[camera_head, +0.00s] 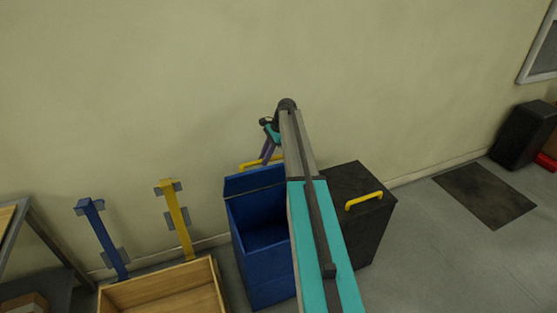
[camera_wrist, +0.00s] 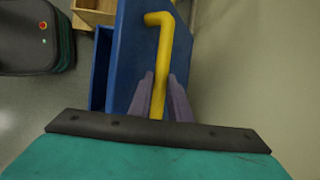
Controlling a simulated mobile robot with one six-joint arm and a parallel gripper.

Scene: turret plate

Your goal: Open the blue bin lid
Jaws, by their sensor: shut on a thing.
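The blue bin (camera_head: 262,275) stands against the wall, with its open top and inside showing. Its lid (camera_head: 252,181) is raised at the back, tilted up towards the wall. The yellow lid handle (camera_head: 250,165) is at the lid's upper edge, on the wall side. My gripper (camera_head: 266,160) is at this handle. In the wrist view, the purple fingers of my gripper (camera_wrist: 166,88) are on either side of the yellow handle (camera_wrist: 165,45), shut on it. The blue lid (camera_wrist: 135,55) lies beneath it. My arm hides the bin's right side in the head view.
A black bin (camera_head: 350,235) with a yellow handle stands close on the right. A wooden crate (camera_head: 165,288) is at left, with a yellow post (camera_head: 178,225) and a blue post (camera_head: 103,240) behind. Floor is clear at right, around a dark mat (camera_head: 485,195).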

